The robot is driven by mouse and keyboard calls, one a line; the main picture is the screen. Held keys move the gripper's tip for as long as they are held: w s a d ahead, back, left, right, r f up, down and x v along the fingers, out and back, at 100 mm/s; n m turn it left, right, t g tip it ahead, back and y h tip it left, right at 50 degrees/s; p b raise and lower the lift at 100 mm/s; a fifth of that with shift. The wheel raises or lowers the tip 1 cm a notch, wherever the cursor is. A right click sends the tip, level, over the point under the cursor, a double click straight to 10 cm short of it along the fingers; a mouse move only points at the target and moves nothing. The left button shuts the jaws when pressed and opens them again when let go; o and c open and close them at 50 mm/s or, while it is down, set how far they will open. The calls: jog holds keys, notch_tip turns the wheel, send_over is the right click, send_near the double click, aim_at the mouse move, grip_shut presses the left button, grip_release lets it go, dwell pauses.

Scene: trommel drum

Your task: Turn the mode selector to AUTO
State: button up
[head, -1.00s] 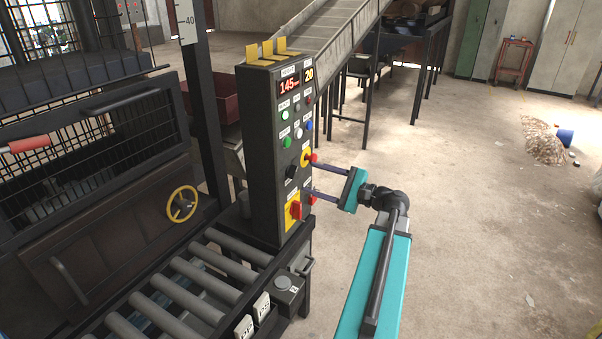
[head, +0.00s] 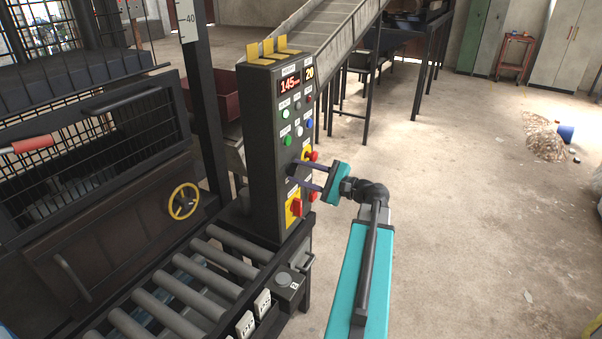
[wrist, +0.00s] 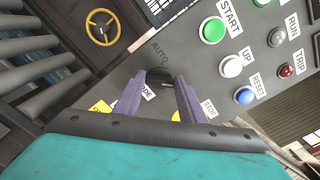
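The mode selector is a black knob (wrist: 160,75) on the dark control panel (head: 262,150). In the wrist view an AUTO label is up and left of it, and a partly covered label ending in "DE" is below it. My gripper (head: 293,172) is at the panel with its two purple fingers apart, one on each side of the knob. In the wrist view (wrist: 160,80) the fingertips sit close to the knob's sides; I cannot tell whether they touch it. In the head view the knob is small and mostly hidden by the fingers.
A yellow-backed red stop button (head: 311,155) is just above the fingers. A red switch on a yellow plate (head: 295,207) is below. Green, white and blue buttons are higher up. Rollers (head: 212,262) run in front of the panel. The floor at right is open.

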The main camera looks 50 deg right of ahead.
jog(key=c, duration=0.5)
jog(key=shift+f+n+b, duration=0.2)
jog(key=shift+n+b, duration=0.3)
jog(key=shift+b, duration=0.4)
jog(key=n+b, duration=0.2)
jog(key=b, duration=0.1)
jog(key=shift+f, duration=0.15)
jog(key=n+b, duration=0.5)
jog(key=b, duration=0.3)
jog(key=shift+f, duration=0.1)
jog(key=n+b, duration=0.9)
jog(key=b, duration=0.3)
jog(key=shift+n, duration=0.4)
jog(key=shift+b, duration=0.3)
jog(key=o, duration=1.1)
jog(key=shift+c, duration=0.2)
